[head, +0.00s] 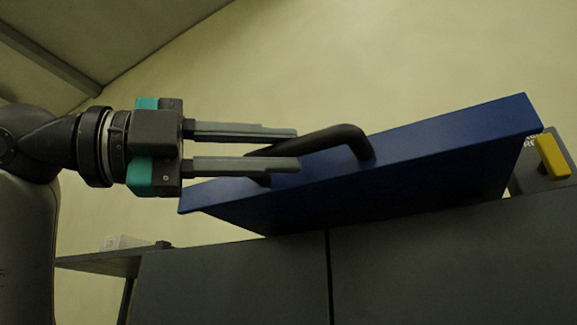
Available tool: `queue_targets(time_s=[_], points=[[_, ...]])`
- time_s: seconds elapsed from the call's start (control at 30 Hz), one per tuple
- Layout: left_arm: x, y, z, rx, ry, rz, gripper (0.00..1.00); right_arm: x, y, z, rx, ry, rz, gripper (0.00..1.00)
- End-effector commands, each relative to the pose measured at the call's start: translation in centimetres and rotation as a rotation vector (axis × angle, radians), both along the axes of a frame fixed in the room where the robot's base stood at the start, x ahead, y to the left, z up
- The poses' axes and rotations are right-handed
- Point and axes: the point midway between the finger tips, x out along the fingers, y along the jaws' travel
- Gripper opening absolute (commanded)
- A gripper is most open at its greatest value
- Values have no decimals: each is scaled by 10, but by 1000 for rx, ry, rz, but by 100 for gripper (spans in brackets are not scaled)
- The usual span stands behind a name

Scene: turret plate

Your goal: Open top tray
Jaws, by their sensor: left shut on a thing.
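The blue tray (430,160), a long blue box-like piece, sits tilted on top of a dark grey cabinet, its right end higher in the picture. A black bar handle (345,140) stands out from its face. My left gripper (297,148) comes in from the left, with one finger above and one below the handle's left part. It is shut on the handle. The fingers partly hide the handle's left end. My right gripper is not in view.
The dark grey cabinet (430,265) with a vertical seam fills the lower right. A grey box with a yellow part (552,156) is at the far right. A small grey shelf (100,261) with a pale object is at lower left. The space above the tray is clear.

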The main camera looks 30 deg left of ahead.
Motion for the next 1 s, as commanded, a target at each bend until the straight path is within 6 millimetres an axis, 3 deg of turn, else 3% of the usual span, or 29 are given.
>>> queue_targets(time_s=[0.47, 0.5, 0.6, 1.0], points=[[-7, 0, -1, 3, 3, -2, 0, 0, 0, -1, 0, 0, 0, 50], [-7, 0, -1, 3, 3, -1, 26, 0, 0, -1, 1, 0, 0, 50], [-7, 0, -1, 3, 2, -2, 36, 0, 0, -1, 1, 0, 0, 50], [-7, 0, 0, 0, 0, -1, 36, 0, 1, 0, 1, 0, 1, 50]])
